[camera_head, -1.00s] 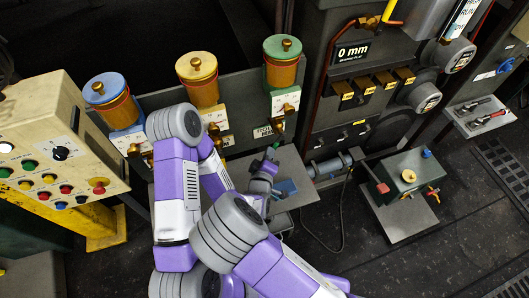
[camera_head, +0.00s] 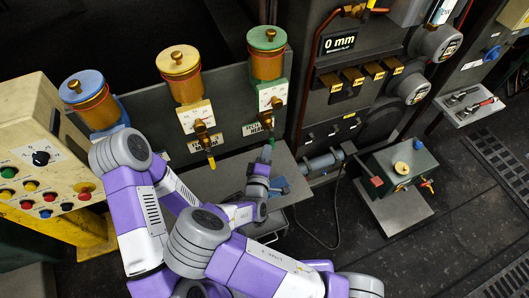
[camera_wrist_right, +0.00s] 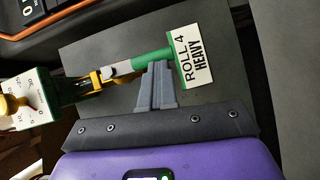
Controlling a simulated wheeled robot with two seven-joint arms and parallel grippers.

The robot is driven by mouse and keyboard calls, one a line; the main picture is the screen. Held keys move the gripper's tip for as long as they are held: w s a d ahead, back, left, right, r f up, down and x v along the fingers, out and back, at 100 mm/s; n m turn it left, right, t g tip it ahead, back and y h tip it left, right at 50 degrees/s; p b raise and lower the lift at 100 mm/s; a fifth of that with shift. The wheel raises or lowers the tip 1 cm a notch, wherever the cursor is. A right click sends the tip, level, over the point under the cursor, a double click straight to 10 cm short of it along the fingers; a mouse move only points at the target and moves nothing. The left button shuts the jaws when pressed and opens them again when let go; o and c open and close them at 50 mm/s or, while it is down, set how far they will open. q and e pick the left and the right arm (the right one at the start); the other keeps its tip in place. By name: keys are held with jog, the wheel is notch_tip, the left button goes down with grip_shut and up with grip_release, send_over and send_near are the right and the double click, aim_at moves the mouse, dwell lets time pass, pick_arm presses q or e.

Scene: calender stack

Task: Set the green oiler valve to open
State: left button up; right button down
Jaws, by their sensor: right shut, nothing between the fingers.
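The green oiler (camera_head: 267,66) has a green lid, a copper body and a white gauge plate. Its valve has a green handle (camera_head: 267,151) that hangs downward in the head view. In the right wrist view the green handle (camera_wrist_right: 150,58) runs right from the brass valve (camera_wrist_right: 95,78) towards the "ROLL 4 HEAVY" label (camera_wrist_right: 194,59). My right gripper (camera_wrist_right: 158,66) is shut and empty, its fingertips close against the handle's near side; contact is not certain. It also shows in the head view (camera_head: 262,168) at the handle's lower end. My left gripper is not in view.
The yellow oiler (camera_head: 184,86), its yellow handle hanging down (camera_head: 211,162), and the blue oiler (camera_head: 95,100) stand to the left. A button console (camera_head: 40,130) is at far left. A green box (camera_head: 402,162) stands on a plate at right.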

dwell(0.4)
notch_tip(320, 180, up, 10)
jog(key=p, duration=0.3)
